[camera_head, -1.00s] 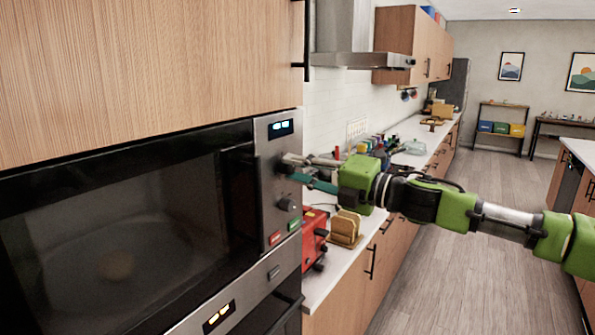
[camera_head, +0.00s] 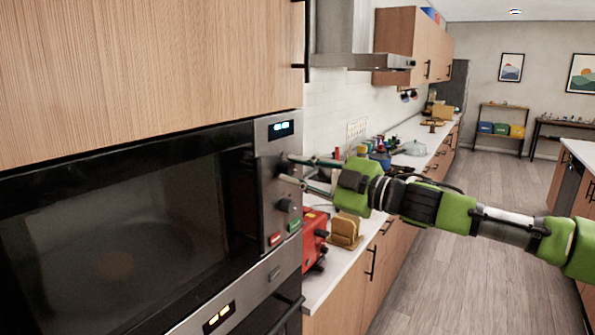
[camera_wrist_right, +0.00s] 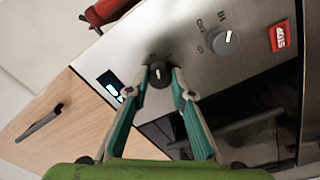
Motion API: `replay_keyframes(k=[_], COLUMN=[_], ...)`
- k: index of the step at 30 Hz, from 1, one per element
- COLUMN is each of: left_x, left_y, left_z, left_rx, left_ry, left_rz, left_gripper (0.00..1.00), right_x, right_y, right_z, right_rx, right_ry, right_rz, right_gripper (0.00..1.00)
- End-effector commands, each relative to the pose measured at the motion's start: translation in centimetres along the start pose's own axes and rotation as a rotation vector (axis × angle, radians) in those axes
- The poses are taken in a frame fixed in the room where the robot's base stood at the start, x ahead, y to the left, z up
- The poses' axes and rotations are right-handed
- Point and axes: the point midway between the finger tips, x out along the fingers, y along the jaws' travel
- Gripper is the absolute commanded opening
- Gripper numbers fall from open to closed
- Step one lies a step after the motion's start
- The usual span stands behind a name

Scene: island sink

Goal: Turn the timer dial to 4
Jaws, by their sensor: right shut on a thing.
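The microwave (camera_head: 130,220) is built into the cabinet at left, with a steel control strip on its right side. The upper dial, just under the lit display (camera_head: 280,128), is taken as the timer dial. In the right wrist view this dark dial (camera_wrist_right: 160,73) carries a short pale mark. My right gripper (camera_head: 284,168) reaches in from the right, its two fingers on either side of the dial and shut on it. In the wrist view the gripper (camera_wrist_right: 157,82) partly hides the dial's surroundings, and no number 4 can be read. My left gripper is not in view.
A second knob (camera_head: 286,204) sits below the dial, above a green button (camera_head: 294,226) and a red button (camera_head: 275,239). A red toaster (camera_head: 314,238) and bread slices (camera_head: 346,229) stand on the counter under my arm. The aisle floor (camera_head: 450,260) is clear.

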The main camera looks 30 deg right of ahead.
Motion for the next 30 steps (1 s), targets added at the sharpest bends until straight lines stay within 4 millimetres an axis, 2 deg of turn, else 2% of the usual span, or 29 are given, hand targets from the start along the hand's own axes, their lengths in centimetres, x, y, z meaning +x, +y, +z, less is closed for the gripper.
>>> replay_keyframes(k=[30], left_x=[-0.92], left_y=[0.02], left_z=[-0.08], left_rx=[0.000], left_ry=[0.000], left_rz=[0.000], left_gripper=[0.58], right_x=[0.01], right_y=[-0.16], right_z=[-0.10], right_rx=[0.967], right_ry=[-0.042], right_rz=[0.008], right_gripper=[0.01])
